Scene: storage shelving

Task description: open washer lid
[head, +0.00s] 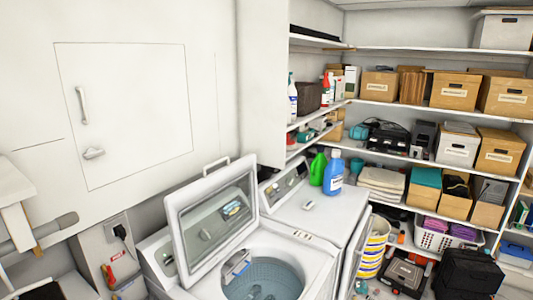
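The white top-load washer (317,257) stands at the bottom centre of the head view. Its lid (207,224), with a clear window and a handle (215,164) on its upper edge, is raised and leans upright behind the opening. The round blue-grey tub (272,272) is visible below it, with something indistinct inside. The washer's lower front is cut off by the frame. Neither of my grippers can be made out in this view.
A second white machine (318,212) stands to the right, with a green bottle (317,168) and a blue bottle (333,173) on top. Loaded shelves (415,107) fill the right side.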

